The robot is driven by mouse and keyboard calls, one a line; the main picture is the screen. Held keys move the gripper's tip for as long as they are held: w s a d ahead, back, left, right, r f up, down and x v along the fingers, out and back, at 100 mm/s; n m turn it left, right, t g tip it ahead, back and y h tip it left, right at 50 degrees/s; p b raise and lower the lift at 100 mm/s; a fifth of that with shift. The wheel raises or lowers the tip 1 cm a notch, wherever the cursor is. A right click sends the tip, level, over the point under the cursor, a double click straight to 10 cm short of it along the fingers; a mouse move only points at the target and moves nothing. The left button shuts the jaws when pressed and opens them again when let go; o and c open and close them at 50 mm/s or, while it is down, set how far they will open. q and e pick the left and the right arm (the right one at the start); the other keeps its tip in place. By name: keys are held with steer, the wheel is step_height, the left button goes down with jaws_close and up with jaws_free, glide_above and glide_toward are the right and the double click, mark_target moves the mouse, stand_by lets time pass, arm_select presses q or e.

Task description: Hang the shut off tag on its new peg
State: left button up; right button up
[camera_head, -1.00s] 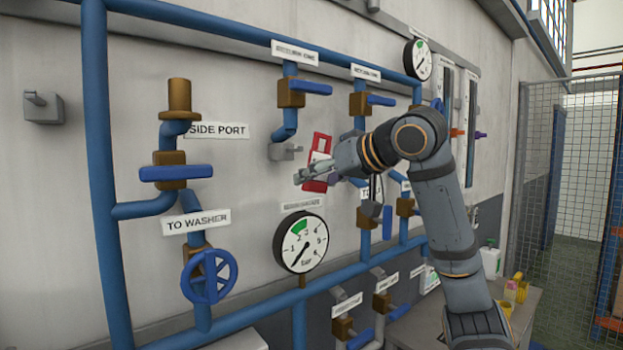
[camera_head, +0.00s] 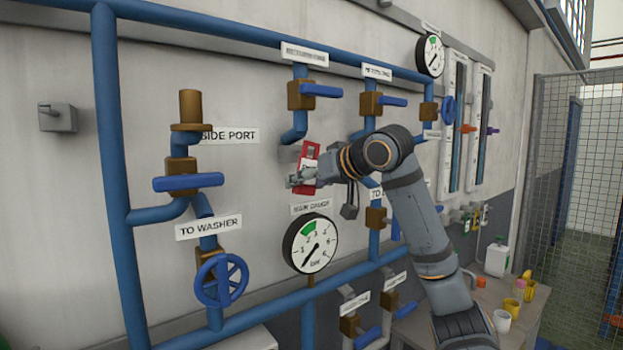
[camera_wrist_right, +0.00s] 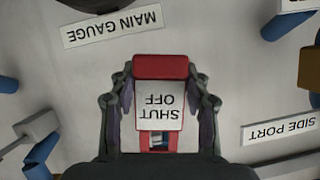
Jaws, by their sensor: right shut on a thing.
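The red and white shut off tag (camera_head: 308,167) is in my right gripper (camera_head: 301,180), in front of the wall above the main gauge. In the right wrist view the tag (camera_wrist_right: 158,105) sits between both fingers of my right gripper (camera_wrist_right: 160,88), its lettering upside down. A grey peg bracket (camera_head: 58,117) is on the wall at the far left, empty. Another grey peg bracket (camera_wrist_right: 32,128) shows at the lower left of the right wrist view, apart from the tag; in the head view the tag and gripper largely hide it. My left gripper is not in view.
Blue pipes (camera_head: 112,170) and valves surround the tag. The main gauge (camera_head: 310,243) is below it, the side port valve (camera_head: 188,182) to its left. The bare wall (camera_head: 240,90) between is clear. A bench (camera_head: 530,305) with cups stands at the lower right.

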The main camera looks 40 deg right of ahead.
steer(key=shift+p+x, duration=0.65)
steer(key=shift+x, duration=1)
steer(key=shift+d+r, duration=0.15)
steer(key=shift+d, duration=0.05)
steer(key=o, duration=1)
